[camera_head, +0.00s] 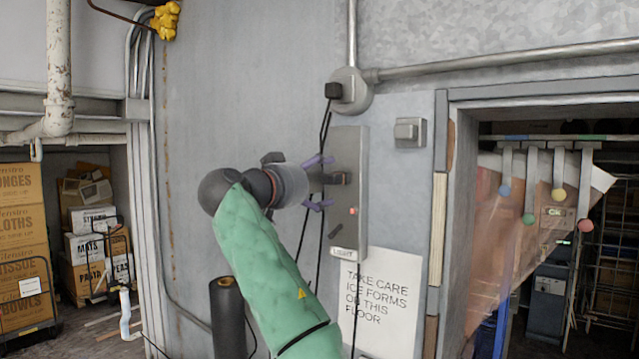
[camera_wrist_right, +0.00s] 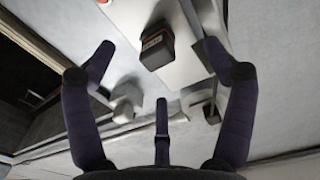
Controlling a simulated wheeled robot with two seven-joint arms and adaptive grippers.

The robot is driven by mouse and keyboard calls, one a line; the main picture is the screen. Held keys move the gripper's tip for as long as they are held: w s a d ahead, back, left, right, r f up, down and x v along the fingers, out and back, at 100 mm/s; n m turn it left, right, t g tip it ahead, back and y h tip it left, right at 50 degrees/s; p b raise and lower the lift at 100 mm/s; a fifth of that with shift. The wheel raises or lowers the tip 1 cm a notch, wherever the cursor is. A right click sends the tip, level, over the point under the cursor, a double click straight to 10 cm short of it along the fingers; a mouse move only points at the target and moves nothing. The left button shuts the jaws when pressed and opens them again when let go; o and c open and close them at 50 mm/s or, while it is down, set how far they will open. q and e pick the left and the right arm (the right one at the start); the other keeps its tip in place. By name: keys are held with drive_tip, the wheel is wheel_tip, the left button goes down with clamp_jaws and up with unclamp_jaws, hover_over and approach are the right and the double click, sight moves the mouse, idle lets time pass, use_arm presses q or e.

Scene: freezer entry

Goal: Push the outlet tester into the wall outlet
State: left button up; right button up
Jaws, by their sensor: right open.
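A small dark block with an orange mark, which looks like the outlet tester (camera_head: 341,179), sticks out from a tall grey metal wall plate (camera_head: 349,146). The tester also shows in the right wrist view (camera_wrist_right: 157,47). The outlet's face behind it is hidden, and I cannot tell how deep the tester sits. My right gripper (camera_head: 324,182) is open in front of the plate. Its purple fingers are spread to either side of the tester; in the wrist view they appear apart from it. My left gripper is not in view.
A grey switch box (camera_head: 409,132) is right of the plate. A round junction box (camera_head: 350,92) with a black plug and hanging cables is above. A paper sign (camera_head: 380,302) hangs below. A doorway with strip curtain (camera_head: 490,215) is at right; cardboard boxes (camera_head: 24,235) are at left.

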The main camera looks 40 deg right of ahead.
drive_tip(key=shift+v, duration=0.95)
drive_tip(key=v, duration=1.2)
drive_tip(key=shift+w, duration=0.15)
